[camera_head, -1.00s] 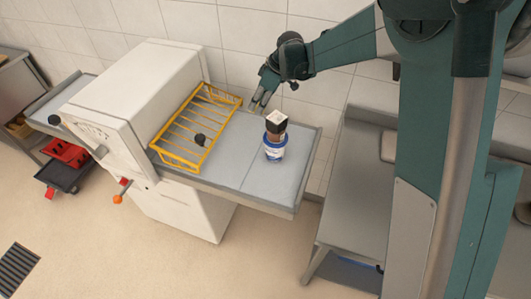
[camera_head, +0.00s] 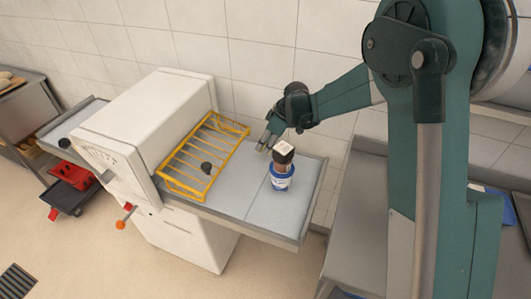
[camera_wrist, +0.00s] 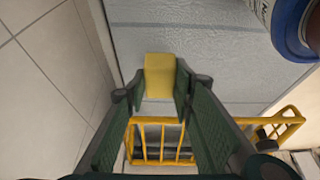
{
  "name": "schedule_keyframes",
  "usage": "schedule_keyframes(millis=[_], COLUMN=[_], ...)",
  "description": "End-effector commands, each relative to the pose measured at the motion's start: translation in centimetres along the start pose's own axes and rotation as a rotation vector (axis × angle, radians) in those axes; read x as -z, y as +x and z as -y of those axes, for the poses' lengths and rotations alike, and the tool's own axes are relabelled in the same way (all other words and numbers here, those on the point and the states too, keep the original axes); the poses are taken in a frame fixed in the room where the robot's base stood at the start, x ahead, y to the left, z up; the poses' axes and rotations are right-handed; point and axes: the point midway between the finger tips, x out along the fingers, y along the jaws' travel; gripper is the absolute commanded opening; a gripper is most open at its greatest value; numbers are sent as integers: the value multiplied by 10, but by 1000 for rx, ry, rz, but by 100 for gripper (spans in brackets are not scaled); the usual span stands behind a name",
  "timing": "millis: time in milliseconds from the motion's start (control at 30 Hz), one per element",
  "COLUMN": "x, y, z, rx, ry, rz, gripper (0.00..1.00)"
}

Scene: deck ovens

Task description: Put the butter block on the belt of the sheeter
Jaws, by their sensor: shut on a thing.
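My gripper (camera_head: 263,145) is at the back edge of the sheeter's right-hand belt, behind and left of a stacked tub. In the wrist view, my gripper (camera_wrist: 160,92) is shut on the yellow butter block (camera_wrist: 160,72), which sticks out past the fingertips. The pale grey belt (camera_head: 235,194) lies beyond the block, and it also fills the top of the wrist view (camera_wrist: 215,40). I cannot tell if the block touches the belt. In the head view the fingers mostly hide the block. The white sheeter body (camera_head: 150,120) stands to the left.
A yellow wire guard (camera_head: 188,192) covers the belt's left part, with a small dark thing (camera_head: 206,168) at it. A blue-and-white tub (camera_head: 281,182) with a brown, white-topped item (camera_head: 283,158) on it stands on the belt. A tiled wall (camera_head: 260,70) is close behind.

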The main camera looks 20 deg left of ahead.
Motion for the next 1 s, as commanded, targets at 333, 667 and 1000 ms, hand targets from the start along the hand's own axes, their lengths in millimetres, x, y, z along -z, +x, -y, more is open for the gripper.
schedule_keyframes(millis=[333, 667, 1000], x=[-1, -11, -15], y=[2, 28, 36], z=[0, 0, 0], rx=[0, 0, 0], ry=[0, 0, 0], rz=[0, 0, 0], gripper=[12, 12, 12])
